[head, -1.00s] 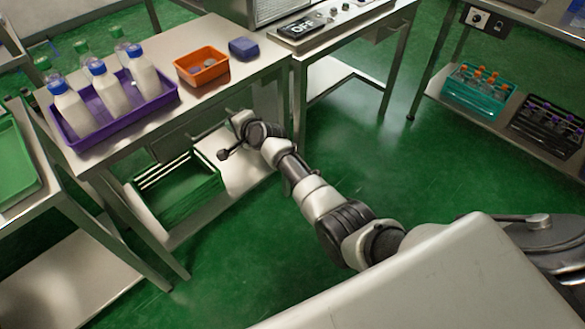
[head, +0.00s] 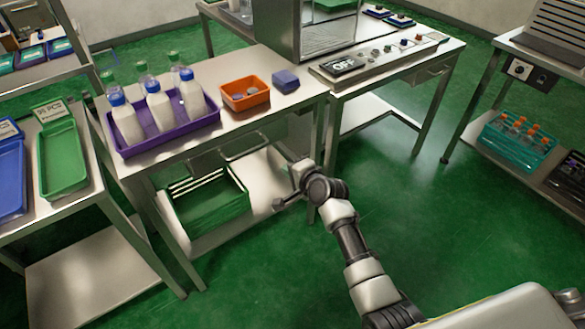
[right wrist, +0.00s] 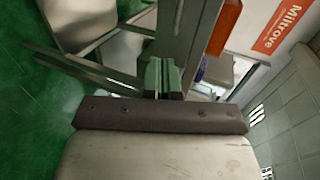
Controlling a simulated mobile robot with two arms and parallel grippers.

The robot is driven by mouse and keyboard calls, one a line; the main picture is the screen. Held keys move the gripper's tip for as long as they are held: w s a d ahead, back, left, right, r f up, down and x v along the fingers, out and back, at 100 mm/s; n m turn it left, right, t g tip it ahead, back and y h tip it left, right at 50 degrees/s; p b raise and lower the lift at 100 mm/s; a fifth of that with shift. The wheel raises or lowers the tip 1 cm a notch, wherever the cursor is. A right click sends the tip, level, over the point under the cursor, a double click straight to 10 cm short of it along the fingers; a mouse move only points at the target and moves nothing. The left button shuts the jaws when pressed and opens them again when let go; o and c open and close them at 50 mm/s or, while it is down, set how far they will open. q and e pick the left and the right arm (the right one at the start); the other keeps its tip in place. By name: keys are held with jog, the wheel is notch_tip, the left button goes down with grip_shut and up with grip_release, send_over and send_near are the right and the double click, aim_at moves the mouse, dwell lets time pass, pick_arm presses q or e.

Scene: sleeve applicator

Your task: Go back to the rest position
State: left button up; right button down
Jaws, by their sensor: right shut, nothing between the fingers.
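My right arm reaches up from the lower right in the head view. Its right gripper (head: 286,153) is at the front edge of the steel table (head: 262,117), below the top's right part. In the right wrist view the two fingers of this gripper (right wrist: 162,80) are together with nothing between them. My left gripper is not in view.
The table holds a purple tray (head: 165,143) of bottles, an orange bin (head: 245,101) and a blue box (head: 286,80). A green crate (head: 212,207) sits on its lower shelf. A control panel (head: 372,62) stands behind right. Green floor is free at right.

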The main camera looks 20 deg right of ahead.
jog(key=shift+s+d+r, duration=0.1)
jog(key=shift+s, duration=0.3)
jog(key=s+d+f+n+g+h, duration=0.2)
jog(key=s+f+n+g, duration=0.15)
jog(key=s+f, duration=0.95)
jog(key=s+d+f+n+g+h, duration=0.1)
jog(key=s+f+n+g, duration=0.25)
jog(key=s+f, duration=1)
jog(key=s+d+f+n+g, duration=0.1)
jog(key=s+f+n, duration=0.2)
jog(key=s, duration=0.6)
jog(key=s+d+f+n+g+h, duration=0.1)
jog(key=s+d+f+n+g, duration=0.1)
jog(key=s+f, duration=0.5)
jog(key=s+d+f+n+g, duration=0.2)
jog(key=s+f+n, duration=0.2)
jog(key=s, duration=0.7)
jog(key=shift+s+f+n+h, duration=0.3)
jog(key=shift+f+h, duration=0.1)
jog(key=shift+f, duration=0.15)
jog(key=shift+w, duration=0.1)
